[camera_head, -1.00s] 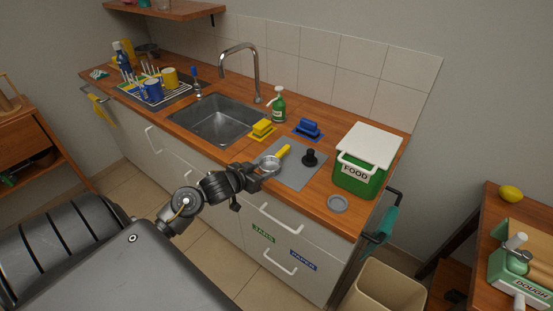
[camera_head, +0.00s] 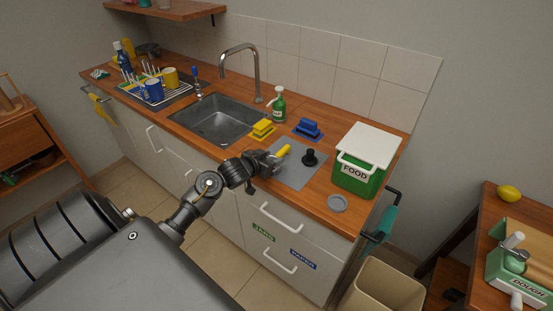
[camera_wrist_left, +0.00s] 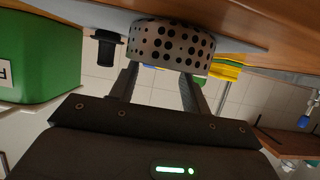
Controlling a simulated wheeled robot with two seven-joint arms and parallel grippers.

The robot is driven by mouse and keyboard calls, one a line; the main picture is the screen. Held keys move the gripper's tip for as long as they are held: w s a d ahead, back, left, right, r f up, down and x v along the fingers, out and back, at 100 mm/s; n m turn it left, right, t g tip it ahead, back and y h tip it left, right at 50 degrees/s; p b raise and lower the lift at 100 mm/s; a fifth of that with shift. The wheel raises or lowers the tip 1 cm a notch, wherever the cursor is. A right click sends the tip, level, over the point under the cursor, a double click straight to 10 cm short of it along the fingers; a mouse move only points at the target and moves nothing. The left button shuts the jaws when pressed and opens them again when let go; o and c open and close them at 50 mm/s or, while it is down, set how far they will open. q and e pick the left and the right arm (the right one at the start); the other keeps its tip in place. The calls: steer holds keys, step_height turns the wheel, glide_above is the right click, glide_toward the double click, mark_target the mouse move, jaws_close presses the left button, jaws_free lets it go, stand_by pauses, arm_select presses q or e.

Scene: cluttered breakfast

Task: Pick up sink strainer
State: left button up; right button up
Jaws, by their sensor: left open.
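The sink strainer (camera_wrist_left: 172,45) is a metal cup full of round holes. It fills the upper middle of the left wrist view, which looks upside down, and rests on the grey mat (camera_head: 300,178). My left gripper (camera_wrist_left: 157,78) is open, its two fingertips right at the strainer's near side; I cannot tell whether they touch it. In the head view my left gripper (camera_head: 274,160) reaches the mat's front left and largely hides the strainer. My right gripper is not in view.
A yellow-handled item (camera_head: 283,151) lies just behind the strainer. A black plunger-like stopper (camera_head: 309,157) stands on the mat.

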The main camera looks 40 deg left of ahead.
mark_target(277, 156)
arm_select(q)
steer(key=x, duration=0.3)
steer(key=shift+w+a+f, duration=0.1)
steer(key=shift+w+a, duration=0.05)
steer(key=shift+w, duration=0.25)
jaws_close()
steer(key=shift+r, duration=0.55)
steer(key=s+d+r, duration=0.8)
steer(key=s+r, duration=0.3)
steer(key=r, duration=0.1)
steer(key=shift+s, duration=0.25)
